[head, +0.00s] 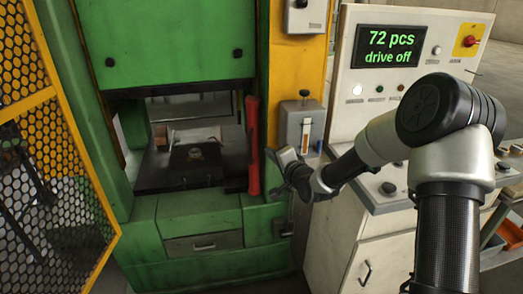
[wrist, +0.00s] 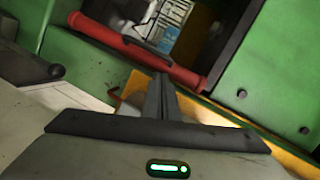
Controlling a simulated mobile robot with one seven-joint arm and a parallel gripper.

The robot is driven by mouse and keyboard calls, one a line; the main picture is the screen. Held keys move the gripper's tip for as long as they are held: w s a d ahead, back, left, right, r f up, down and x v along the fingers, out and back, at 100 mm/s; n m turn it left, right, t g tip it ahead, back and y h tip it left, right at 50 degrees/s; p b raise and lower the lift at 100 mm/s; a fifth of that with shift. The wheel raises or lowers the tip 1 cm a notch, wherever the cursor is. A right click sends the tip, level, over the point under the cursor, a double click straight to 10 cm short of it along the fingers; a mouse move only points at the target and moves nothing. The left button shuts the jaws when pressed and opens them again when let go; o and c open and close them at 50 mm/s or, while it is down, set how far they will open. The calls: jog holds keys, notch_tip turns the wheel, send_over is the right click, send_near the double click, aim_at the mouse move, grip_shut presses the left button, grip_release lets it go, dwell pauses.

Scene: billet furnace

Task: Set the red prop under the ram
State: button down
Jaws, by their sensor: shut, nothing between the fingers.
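The red prop (head: 253,146) is a long red bar standing upright at the right side of the press opening, beside the green column. In the wrist view the prop (wrist: 112,40) runs slantwise beyond my fingers, with a dark handle-like piece near its middle. The green ram (head: 165,45) is above the opening, and the dark press bed (head: 160,178) lies below it. My gripper (head: 278,160) is just right of the prop, shut and empty. Its fingers (wrist: 161,82) point toward the prop; I cannot tell whether they touch it.
A yellow mesh guard (head: 50,150) stands open at the left. A control cabinet (head: 350,235) is at the right, its display (head: 390,48) reading "72 pcs drive off". A small lever box (head: 302,128) is on the column above my gripper. A dark block (head: 195,155) sits on the bed.

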jog(key=f+m, duration=0.1)
jog(key=w+f+m+t, duration=0.1)
jog(key=f+m+t+b, duration=0.1)
jog(key=f, duration=0.1)
jog(key=shift+w+a+m+y, duration=0.3)
jog(key=shift+y, duration=0.1)
jog(key=x, duration=1)
jog(key=shift+b, duration=0.45)
jog(key=shift+s+a+r, duration=0.1)
jog(key=shift+a, duration=0.05)
